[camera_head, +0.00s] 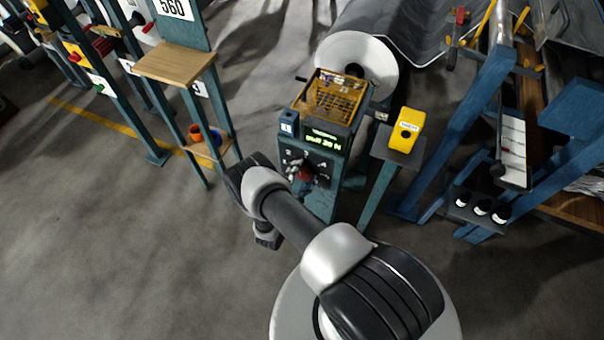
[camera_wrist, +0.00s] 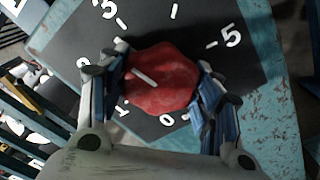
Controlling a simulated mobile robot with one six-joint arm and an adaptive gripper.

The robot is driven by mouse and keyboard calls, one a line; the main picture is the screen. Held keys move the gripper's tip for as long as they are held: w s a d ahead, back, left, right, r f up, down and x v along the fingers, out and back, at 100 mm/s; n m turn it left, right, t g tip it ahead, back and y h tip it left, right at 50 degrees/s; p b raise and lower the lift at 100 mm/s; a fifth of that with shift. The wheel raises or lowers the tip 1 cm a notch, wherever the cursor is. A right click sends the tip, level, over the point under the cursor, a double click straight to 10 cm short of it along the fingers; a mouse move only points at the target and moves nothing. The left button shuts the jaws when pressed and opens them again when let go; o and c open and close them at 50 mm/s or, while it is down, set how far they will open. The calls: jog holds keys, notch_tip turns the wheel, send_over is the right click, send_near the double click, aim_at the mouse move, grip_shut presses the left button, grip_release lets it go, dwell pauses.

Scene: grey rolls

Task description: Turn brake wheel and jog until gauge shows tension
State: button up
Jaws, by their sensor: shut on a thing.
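The red brake wheel (camera_wrist: 160,78) is a lobed knob with a white pointer line, on a dark dial plate (camera_wrist: 262,75) with white numbers. My gripper (camera_wrist: 160,88) has a finger on each side of the wheel and is shut on it. In the head view the wheel (camera_head: 304,174) shows small on the front of a blue stand, partly covered by my gripper (camera_head: 298,172). Above it is a gauge display (camera_head: 324,139) with green lit text, too small to read surely. Which number the pointer line marks is unclear.
An orange mesh guard (camera_head: 330,94) tops the stand, with a large grey roll (camera_head: 358,66) behind. A yellow box (camera_head: 406,130) stands on a post at right. Blue frames with a wooden shelf (camera_head: 176,63) are at left. The floor at lower left is clear.

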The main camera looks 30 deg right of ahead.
jog(key=shift+m, duration=1)
jog(key=o, duration=1.1)
jog(key=shift+c, duration=0.2)
jog(key=v, duration=1.2)
